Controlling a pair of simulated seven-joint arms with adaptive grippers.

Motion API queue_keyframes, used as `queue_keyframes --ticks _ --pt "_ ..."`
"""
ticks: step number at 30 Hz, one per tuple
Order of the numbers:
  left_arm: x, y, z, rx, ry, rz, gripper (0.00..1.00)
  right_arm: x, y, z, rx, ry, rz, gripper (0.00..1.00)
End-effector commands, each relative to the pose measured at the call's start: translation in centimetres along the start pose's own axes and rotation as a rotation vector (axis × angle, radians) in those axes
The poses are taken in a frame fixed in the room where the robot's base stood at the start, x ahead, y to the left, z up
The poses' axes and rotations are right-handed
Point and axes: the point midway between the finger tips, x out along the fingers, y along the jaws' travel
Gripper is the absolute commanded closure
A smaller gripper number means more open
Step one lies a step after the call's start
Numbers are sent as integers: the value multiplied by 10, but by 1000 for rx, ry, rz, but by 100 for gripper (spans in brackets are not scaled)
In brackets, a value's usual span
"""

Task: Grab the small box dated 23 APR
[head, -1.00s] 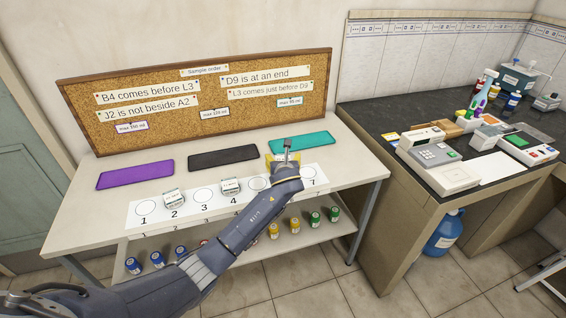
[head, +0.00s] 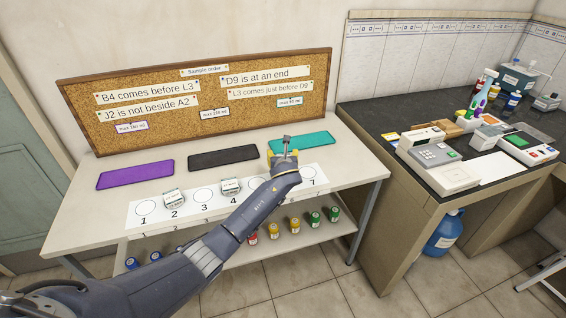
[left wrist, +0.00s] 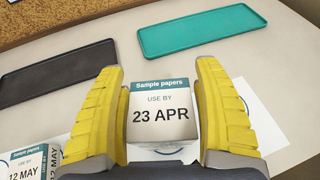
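The small box dated 23 APR (left wrist: 160,115) is white with a teal top band reading "Sample papers". In the left wrist view it stands upright between the yellow fingers of my left gripper (left wrist: 158,80). The fingers are spread on both sides of it, with a thin gap at the left; contact at the right is unclear. In the head view my left gripper (head: 284,155) is over the right part of the numbered strip (head: 185,205), and this box is hidden behind it. My right gripper is not in view.
A box dated 12 MAY (left wrist: 32,163) stands to the left on spot 4; another small box (head: 173,197) is on spot 2. Purple (head: 135,174), black (head: 223,158) and teal (head: 303,143) trays lie behind. Several bottles stand on the lower shelf (head: 240,257).

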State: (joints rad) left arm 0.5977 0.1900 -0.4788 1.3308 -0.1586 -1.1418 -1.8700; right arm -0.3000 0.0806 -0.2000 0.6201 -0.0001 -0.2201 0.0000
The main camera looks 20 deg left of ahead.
Motion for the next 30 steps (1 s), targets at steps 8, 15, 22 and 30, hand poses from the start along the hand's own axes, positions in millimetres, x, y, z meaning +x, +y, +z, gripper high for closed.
queue_keyframes --ticks 8,15,22,30 --pt "0 0 0 0 0 0 65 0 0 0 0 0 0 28" --pt "0 0 0 0 0 0 81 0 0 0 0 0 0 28" --pt "-1 0 3 -1 -1 0 81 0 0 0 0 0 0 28" --pt "-11 0 27 -2 -3 -1 81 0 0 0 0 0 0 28"
